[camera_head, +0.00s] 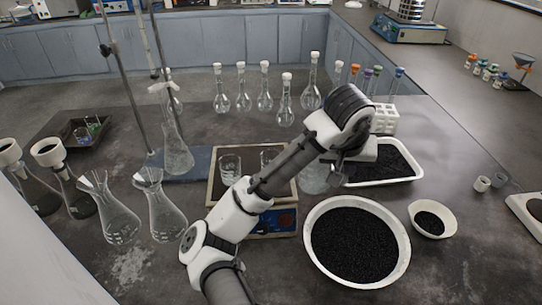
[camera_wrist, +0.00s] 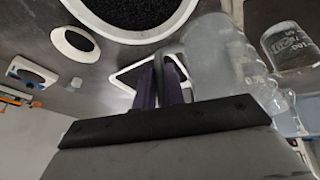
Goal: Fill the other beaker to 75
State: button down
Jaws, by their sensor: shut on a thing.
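A clear glass jug (camera_head: 314,180) is beside the right edge of the plate, partly hidden by my arm. My gripper (camera_wrist: 166,84) is shut on the jug's handle side; the jug (camera_wrist: 215,55) shows close up in the wrist view. I cannot tell how much liquid is in it. One small beaker (camera_head: 230,166) stands on the left of the square-topped device (camera_head: 216,200). A second beaker (camera_head: 267,158) stands to its right, mostly hidden behind my arm. A beaker with printed marks (camera_wrist: 290,45) shows at the right of the wrist view. The beakers' fill levels are unclear.
A white bowl of black granules (camera_head: 313,240) is right of the device, with a white tray (camera_head: 410,167) behind it and a small bowl (camera_head: 452,211) at right. Conical flasks (camera_head: 120,222) stand at left. A retort stand and several stoppered flasks (camera_head: 285,105) are behind.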

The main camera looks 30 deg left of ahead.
jog(key=a+r+n+t+h+b, duration=0.1)
jog(key=a+r+h+b, duration=0.1)
jog(key=a+r+h, duration=0.4)
jog(key=shift+s+a+n+h, duration=0.3)
jog(key=shift+s+a+h, duration=0.15)
jog(key=shift+a+h, duration=0.35)
jog(key=shift+s+a+r+n+t+h, duration=0.1)
jog(key=shift+a+r+n+t+h, duration=0.35)
jog(key=shift+a+r+h, duration=0.6)
dwell(4.9)
jog(key=d+f+m+g+y, duration=0.1)
jog(key=d+f+y, duration=0.3)
jog(key=shift+w+f, duration=0.15)
jog(key=shift+w, duration=0.05)
